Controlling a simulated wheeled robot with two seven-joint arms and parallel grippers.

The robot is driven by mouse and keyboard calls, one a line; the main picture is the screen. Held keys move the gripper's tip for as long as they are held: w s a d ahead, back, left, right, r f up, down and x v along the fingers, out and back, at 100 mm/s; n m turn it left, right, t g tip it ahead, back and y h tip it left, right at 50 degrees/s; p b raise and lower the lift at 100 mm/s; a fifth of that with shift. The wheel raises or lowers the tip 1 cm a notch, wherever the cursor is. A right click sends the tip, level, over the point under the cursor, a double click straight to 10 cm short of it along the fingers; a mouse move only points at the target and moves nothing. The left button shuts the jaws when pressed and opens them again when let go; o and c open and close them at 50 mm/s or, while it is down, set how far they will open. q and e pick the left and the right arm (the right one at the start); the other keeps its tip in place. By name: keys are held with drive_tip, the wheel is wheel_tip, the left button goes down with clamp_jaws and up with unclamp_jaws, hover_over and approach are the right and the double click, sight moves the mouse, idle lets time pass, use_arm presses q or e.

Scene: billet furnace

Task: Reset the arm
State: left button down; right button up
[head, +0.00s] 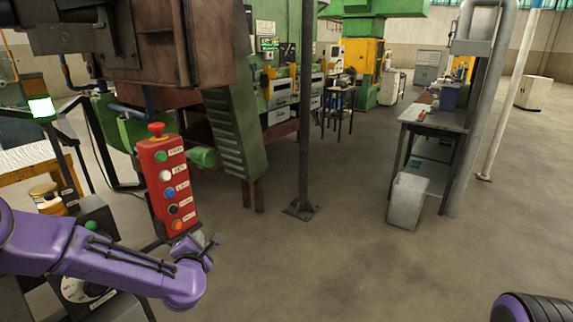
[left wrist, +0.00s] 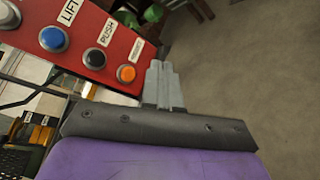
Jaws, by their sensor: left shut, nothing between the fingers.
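My left arm is purple and comes in from the left in the head view. Its gripper (head: 212,241) is just below and right of the red button box (head: 162,190). In the left wrist view the grey fingers (left wrist: 162,84) are shut together and empty, close to the orange button (left wrist: 126,73). I cannot tell whether they touch the box. The box has a red knob on top and a column of green, white, blue, black and orange buttons. The labels LIFT and PUSH are readable in the wrist view. My right gripper is out of view.
A thin dark post (head: 304,150) stands on the floor right of the box. Green machinery (head: 234,118) fills the back left. A metal workbench (head: 434,118) with a grey box (head: 407,200) beside it stands at the right. The floor between is clear.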

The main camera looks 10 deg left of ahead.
use_arm(q)
drive_tip(key=s+d+f+m+g+h+b, duration=0.1)
drive_tip(key=s+d+f+m+g, duration=0.25)
drive_tip(key=s+f+m, duration=0.7)
drive_tip(key=s+d+f+m+g+h+b, duration=0.2)
drive_tip(key=s+f+m+g, duration=0.2)
drive_tip(key=s+f+m, duration=0.7)
drive_tip(key=s+f+g, duration=0.3)
drive_tip(key=s+f, duration=0.9)
drive_tip(key=s, duration=0.3)
drive_tip(key=shift+s+m+b, duration=0.3)
drive_tip(key=shift+m+b, duration=0.05)
drive_tip(key=shift+b, duration=0.1)
drive_tip(key=shift+f+g, duration=0.1)
drive_tip(key=shift+g, duration=0.15)
